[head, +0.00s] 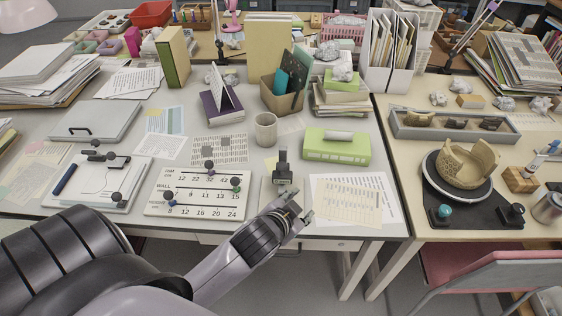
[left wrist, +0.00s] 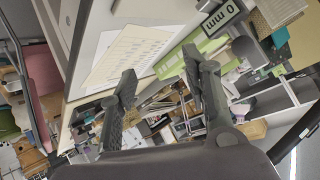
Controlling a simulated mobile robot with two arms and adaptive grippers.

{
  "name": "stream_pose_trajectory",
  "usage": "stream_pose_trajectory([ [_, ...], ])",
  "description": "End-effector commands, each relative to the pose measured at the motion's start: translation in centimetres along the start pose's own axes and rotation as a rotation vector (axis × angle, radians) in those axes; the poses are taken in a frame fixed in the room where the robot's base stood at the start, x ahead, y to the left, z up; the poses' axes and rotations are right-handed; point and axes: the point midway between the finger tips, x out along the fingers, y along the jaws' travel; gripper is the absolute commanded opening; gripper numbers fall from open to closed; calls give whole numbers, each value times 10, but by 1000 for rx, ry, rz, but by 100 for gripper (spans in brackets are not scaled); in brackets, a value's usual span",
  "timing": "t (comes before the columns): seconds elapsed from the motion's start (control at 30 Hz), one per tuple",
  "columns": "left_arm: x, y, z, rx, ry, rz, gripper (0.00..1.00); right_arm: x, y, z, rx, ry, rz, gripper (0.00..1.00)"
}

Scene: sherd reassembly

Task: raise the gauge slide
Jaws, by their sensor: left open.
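A small dark upright gauge (head: 283,167) stands near the front edge of the desk, in front of the mug. I take its dark upper part as the slide, but I cannot make out its exact shape. In the left wrist view a label reading "0 mm" (left wrist: 221,17) shows at the top, with a dark rounded part (left wrist: 246,48) below it. My left gripper (head: 299,204) is open and empty, just in front of the gauge and apart from it. Its two spread fingers also show in the left wrist view (left wrist: 159,78). My right gripper is not in view.
Printed sheets (head: 350,203) lie to the right, a green box (head: 337,149) and a grey mug (head: 265,129) behind. A bowl of sherds (head: 462,166) stands on the right table.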

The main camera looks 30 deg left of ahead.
Motion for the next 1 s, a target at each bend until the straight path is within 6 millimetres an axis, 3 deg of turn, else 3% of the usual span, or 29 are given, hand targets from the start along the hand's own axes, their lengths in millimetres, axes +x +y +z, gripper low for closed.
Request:
stream_pose_trajectory([
  [0.03, 5, -9, -29, 36, 94, -33, 44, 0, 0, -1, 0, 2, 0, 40],
  [0.13, 10, -23, -86, 117, 292, -92, 44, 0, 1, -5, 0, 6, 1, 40],
  [0.27, 1, -32, -172, 276, 602, -162, 44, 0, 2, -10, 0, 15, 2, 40],
  [0.3, -6, -31, -200, 345, 713, -179, 44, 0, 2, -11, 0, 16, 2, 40],
  [0.4, -32, -18, -261, 548, 990, -199, 44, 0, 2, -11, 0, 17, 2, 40],
  [0.5, -57, 7, -299, 787, 1233, -181, 44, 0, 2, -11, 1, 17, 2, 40],
  [0.63, -76, 42, -311, 1150, 1471, -92, 44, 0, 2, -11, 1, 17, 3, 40],
  [0.77, -69, 57, -290, 1551, 1579, 76, 44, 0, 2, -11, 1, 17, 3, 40],
  [0.87, -49, 43, -259, 1861, 1551, 258, 44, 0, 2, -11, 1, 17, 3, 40],
  [0.97, -27, 4, -225, 2139, 1415, 481, 44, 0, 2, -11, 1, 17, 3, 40],
  [1.0, -19, -18, -211, 2229, 1335, 576, 44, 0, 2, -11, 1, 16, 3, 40],
])
